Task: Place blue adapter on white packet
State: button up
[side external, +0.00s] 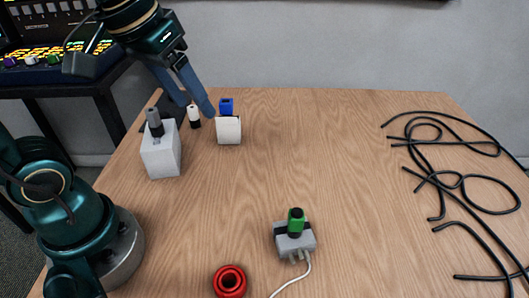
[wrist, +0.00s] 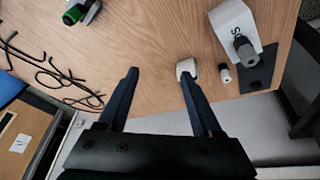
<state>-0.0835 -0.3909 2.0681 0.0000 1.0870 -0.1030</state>
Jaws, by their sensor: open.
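The blue adapter (side external: 226,105) shows just above the white packet (side external: 228,131) in the side view. It appears to rest on the packet or stand right behind it; I cannot tell which. The packet is a small white block at the far left of the table. My gripper (side external: 197,108) is open and empty, its fingers just left of the blue adapter. In the wrist view, my gripper (wrist: 158,73) has its fingers spread over bare wood. A white block (wrist: 186,67), likely the packet, lies at the right fingertip. The blue adapter cannot be made out there.
A white box (side external: 161,152) with a grey adapter (side external: 155,122) on top stands left. A small white-and-black connector (side external: 194,117) is close to my fingers. A green adapter (side external: 295,222) sits on a grey plug; a red ring (side external: 229,281) lies in front. Black cables (side external: 440,180) lie right.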

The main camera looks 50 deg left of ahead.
jog(key=s+d+f+m+t, duration=0.1)
jog(key=s+f+m, duration=0.1)
jog(key=s+f, duration=0.2)
jog(key=shift+s+d, duration=0.4)
jog(key=shift+s, duration=0.25)
